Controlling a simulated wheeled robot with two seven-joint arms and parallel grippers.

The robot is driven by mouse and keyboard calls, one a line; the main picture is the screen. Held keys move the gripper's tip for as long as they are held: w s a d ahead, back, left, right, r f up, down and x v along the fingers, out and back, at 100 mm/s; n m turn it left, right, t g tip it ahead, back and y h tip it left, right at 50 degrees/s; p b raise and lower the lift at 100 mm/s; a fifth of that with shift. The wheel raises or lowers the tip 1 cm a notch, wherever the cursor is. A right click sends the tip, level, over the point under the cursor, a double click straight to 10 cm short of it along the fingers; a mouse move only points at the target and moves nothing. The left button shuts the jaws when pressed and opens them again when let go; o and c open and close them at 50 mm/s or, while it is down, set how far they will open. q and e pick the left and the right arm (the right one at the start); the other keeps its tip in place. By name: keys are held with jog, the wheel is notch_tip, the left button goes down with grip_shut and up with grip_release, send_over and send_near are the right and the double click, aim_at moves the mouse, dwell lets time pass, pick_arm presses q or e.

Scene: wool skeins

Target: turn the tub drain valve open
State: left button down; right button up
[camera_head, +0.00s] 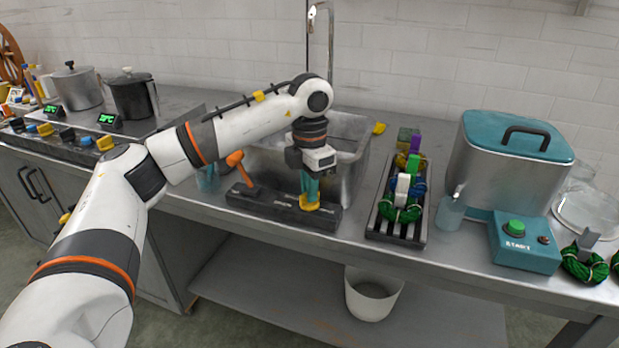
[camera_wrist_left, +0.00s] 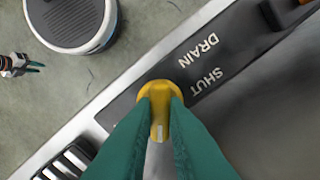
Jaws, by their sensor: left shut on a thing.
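The drain valve's yellow handle (camera_head: 309,205) sits on a dark panel (camera_head: 272,207) at the front of the metal tub (camera_head: 352,170). My left gripper (camera_head: 309,190) points down on it, its teal fingers closed around the handle. In the left wrist view the yellow handle (camera_wrist_left: 158,88) shows between the fingers, with a pale mark on it. The words DRAIN and SHUT are printed on the panel beside it. The fingers hide part of the handle, so its exact angle is hard to tell. A small gripper-like part with teal tips, probably my right gripper (camera_wrist_left: 32,66), shows at the left edge there.
An orange lever (camera_head: 238,162) stands left of the valve on the same panel. A slatted rack (camera_head: 398,228) with colored skeins is to the right, then a bottle (camera_head: 451,213) and a teal-lidded vat (camera_head: 512,165). A white bucket (camera_head: 372,295) stands below the counter.

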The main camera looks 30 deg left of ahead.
pick_arm(q)
jog(key=m+p, duration=0.3)
jog(key=m, duration=0.5)
jog(key=shift+r, duration=0.1)
jog(key=shift+m+p, duration=0.35)
jog(key=shift+m, duration=0.85)
pick_arm(e)
jog(key=s+d+f, duration=0.1)
jog(key=s+f, duration=0.7)
jog(key=f, duration=0.3)
jog(key=shift+g, duration=0.4)
jog(key=shift+d, duration=0.1)
pick_arm(q)
jog(key=c, duration=1.4)
grip_release()
jog(key=shift+c, duration=0.2)
